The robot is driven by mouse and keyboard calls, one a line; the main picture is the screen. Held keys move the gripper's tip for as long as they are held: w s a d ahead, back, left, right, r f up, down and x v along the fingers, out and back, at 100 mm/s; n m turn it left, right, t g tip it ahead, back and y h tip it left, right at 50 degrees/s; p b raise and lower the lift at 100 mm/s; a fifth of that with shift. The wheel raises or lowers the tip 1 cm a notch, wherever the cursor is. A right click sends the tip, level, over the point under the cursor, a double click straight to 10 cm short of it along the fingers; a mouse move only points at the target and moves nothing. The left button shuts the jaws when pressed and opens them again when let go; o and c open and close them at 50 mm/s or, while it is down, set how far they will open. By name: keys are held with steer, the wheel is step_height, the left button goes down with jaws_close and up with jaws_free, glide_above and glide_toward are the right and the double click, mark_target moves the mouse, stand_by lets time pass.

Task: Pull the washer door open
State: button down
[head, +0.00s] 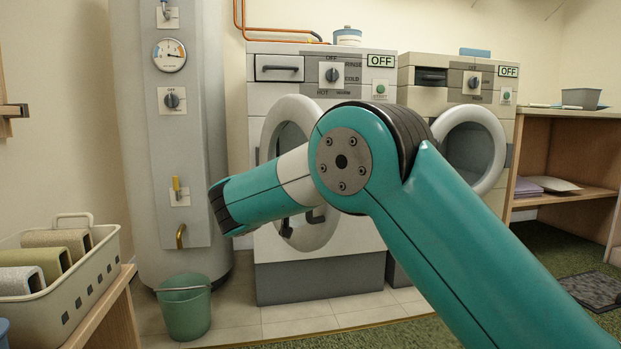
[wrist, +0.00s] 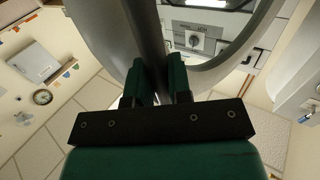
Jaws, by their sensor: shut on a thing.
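The left washer (head: 272,270) is a white front-loader with a grey base. Its round pale door (head: 283,113) looks swung partly out from the front; my arm hides much of it. In the wrist view, my gripper (wrist: 158,72) is shut on the grey door handle (wrist: 149,35), a bar between its two green fingers. Part of the door's curved rim (wrist: 243,43) arches around it. In the head view, my gripper is mostly hidden behind my arm and the door.
A second washer (head: 425,94) on the right has its round door (head: 487,127) standing open. A tall boiler (head: 178,120) and a green bucket (head: 186,308) stand left. A basket (head: 75,292) of towels sits near left. Shelves (head: 565,195) stand right.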

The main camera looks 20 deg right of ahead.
steer(key=shift+a, duration=0.65)
steer(key=c, duration=1.1)
jaws_free()
steer(key=shift+w, duration=0.1)
steer(key=shift+d, duration=0.1)
